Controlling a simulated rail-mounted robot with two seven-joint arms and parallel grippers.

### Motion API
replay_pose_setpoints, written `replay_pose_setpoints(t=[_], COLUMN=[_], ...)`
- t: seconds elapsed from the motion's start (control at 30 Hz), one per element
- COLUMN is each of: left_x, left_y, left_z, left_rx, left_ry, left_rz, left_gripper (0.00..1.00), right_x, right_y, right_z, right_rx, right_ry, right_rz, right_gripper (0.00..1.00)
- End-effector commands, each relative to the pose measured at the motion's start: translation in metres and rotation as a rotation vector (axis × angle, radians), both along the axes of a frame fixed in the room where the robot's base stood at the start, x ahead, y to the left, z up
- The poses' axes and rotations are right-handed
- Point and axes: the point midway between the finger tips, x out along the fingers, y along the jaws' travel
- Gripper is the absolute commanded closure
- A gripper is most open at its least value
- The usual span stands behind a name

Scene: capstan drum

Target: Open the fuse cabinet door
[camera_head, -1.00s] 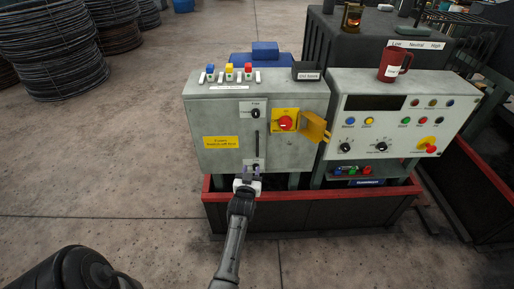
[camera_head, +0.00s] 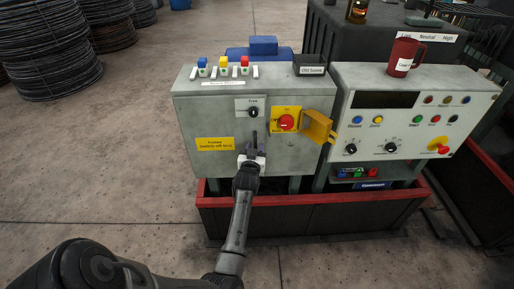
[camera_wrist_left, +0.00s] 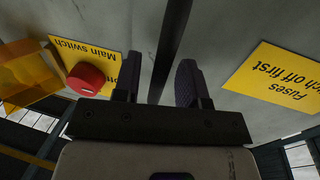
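The grey fuse cabinet (camera_head: 185,120) stands in the middle of the head view, its front door closed. A yellow fuse label (camera_head: 214,144) is on the door and also shows in the left wrist view (camera_wrist_left: 280,78). A dark upright bar handle (camera_head: 254,138) is on the door; in the wrist view the bar (camera_wrist_left: 168,50) runs between my fingers. My left gripper (camera_head: 252,157) is at the handle's lower part. Its fingers (camera_wrist_left: 158,82) are apart, one on each side of the bar, with gaps visible. My right gripper is not in view.
A red main switch (camera_head: 286,122) on a yellow plate sits right of the handle, its yellow flap (camera_head: 318,127) swung out. A control panel (camera_head: 405,115) with a red mug (camera_head: 405,56) is at the right. A red-rimmed base (camera_head: 320,199) runs below.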

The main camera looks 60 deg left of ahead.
Motion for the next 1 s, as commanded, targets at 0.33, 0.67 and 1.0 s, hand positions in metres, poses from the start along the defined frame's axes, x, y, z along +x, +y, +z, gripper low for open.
replay_pose_setpoints(t=[0.33, 0.67, 1.0], left_x=[0.0010, 0.0010, 0.0009], left_y=[0.0021, 0.0019, 0.0019], left_z=[0.0003, 0.0003, 0.0002], left_rx=[0.000, 0.000, 0.000], left_ry=[0.000, 0.000, 0.000], left_rz=[0.002, 0.001, 0.002], left_gripper=[0.61, 0.86, 1.00], right_x=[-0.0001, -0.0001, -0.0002], right_y=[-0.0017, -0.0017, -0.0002], right_z=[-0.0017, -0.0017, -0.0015], right_rx=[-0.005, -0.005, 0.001], right_ry=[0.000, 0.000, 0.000], right_rz=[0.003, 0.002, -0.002], right_gripper=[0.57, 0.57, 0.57])
